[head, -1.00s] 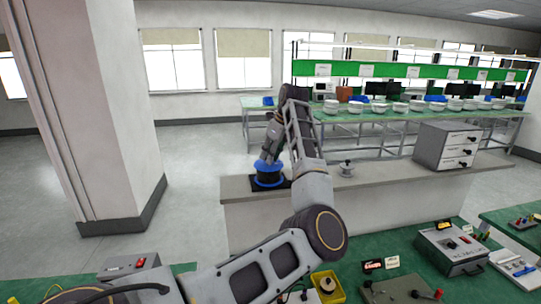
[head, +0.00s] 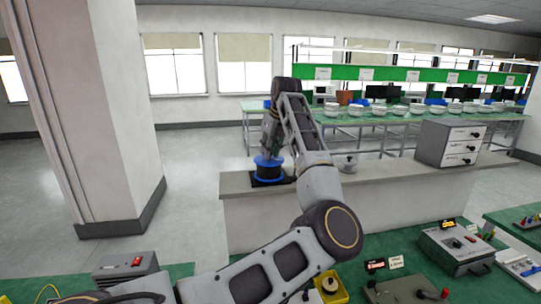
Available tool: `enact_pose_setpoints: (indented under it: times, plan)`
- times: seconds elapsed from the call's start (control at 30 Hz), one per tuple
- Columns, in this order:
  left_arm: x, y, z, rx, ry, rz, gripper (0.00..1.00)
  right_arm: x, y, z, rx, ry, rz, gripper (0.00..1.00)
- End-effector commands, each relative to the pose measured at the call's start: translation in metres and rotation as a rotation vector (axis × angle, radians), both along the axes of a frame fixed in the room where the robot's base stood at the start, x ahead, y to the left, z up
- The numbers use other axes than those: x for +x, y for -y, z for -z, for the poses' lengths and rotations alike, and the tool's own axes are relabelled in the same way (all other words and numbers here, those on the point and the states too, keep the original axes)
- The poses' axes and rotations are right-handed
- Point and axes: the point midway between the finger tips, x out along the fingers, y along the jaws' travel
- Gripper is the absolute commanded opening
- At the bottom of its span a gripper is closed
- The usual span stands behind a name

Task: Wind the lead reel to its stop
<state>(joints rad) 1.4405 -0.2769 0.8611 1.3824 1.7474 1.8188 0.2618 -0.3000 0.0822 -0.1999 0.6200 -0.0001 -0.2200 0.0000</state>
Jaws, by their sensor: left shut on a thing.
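The lead reel (head: 268,169) is a blue-rimmed drum with a dark middle. It stands on a black base plate (head: 259,182) near the left end of the grey counter. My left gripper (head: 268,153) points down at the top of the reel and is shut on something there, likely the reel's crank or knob. The fingertips and the held part are too small and partly hidden to make out. My right gripper is not in view.
On the counter (head: 400,172), a small metal spool (head: 348,162) stands partly behind my left arm, and a grey drawer cabinet (head: 449,144) is at right. Nearer, a green bench carries a grey instrument box (head: 455,249) and a yellow container (head: 330,287).

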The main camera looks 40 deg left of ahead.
Motion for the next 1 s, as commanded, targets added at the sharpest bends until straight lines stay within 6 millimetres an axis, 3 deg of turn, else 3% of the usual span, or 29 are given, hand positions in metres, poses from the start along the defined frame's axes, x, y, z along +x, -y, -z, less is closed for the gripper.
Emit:
enact_pose_setpoints:
  times: [1.0]
  plan:
    - [-0.005, -0.005, -0.001, 0.007, 0.006, 0.736, 0.0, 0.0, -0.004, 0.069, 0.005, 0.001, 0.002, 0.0]
